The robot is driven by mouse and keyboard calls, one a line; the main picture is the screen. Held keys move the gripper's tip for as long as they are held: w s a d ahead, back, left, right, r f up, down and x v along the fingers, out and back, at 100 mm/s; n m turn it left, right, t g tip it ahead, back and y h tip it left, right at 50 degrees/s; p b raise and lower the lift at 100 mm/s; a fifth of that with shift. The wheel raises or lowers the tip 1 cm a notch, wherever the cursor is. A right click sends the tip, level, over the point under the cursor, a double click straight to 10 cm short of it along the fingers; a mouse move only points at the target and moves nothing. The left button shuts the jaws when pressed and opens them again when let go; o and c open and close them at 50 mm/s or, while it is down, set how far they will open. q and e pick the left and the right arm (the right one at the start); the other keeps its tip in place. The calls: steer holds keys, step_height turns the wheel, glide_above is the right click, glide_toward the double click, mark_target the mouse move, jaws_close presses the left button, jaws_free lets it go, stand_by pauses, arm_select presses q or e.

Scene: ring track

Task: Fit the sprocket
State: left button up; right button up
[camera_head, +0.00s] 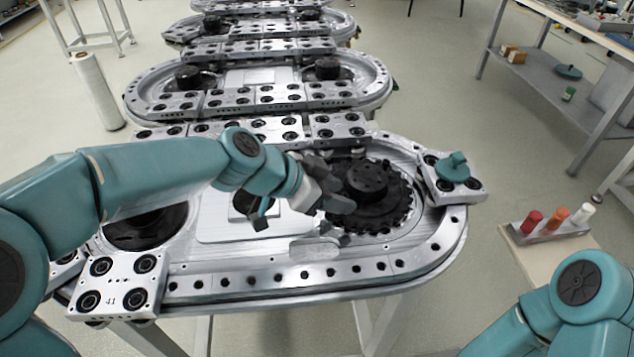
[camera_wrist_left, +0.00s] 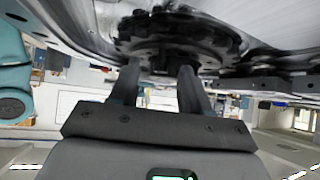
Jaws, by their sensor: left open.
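The sprocket (camera_head: 397,213) is a dark toothed wheel with a raised round hub (camera_head: 366,178). It lies flat in the rounded right end of the nearest ring track (camera_head: 440,232). I cannot tell how it sits on what is below it. My left gripper (camera_head: 340,188) is open at the left side of the hub, and its fingers hide part of the sprocket. In the left wrist view the two fingers (camera_wrist_left: 158,72) stand apart and point at the toothed sprocket (camera_wrist_left: 180,42). Contact cannot be made out. My right gripper is out of view.
A carriage block marked 41 (camera_head: 111,297) stands on the track's left end. Another block at the right carries a teal knobbed piece (camera_head: 453,167). A rack with red, orange and white cylinders (camera_head: 558,224) is at right. More ring tracks (camera_head: 258,96) stretch behind.

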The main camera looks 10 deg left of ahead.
arm_select(q)
steer(key=v, duration=1.6)
steer(key=shift+r, duration=0.15)
steer(key=shift+s+d, duration=0.1)
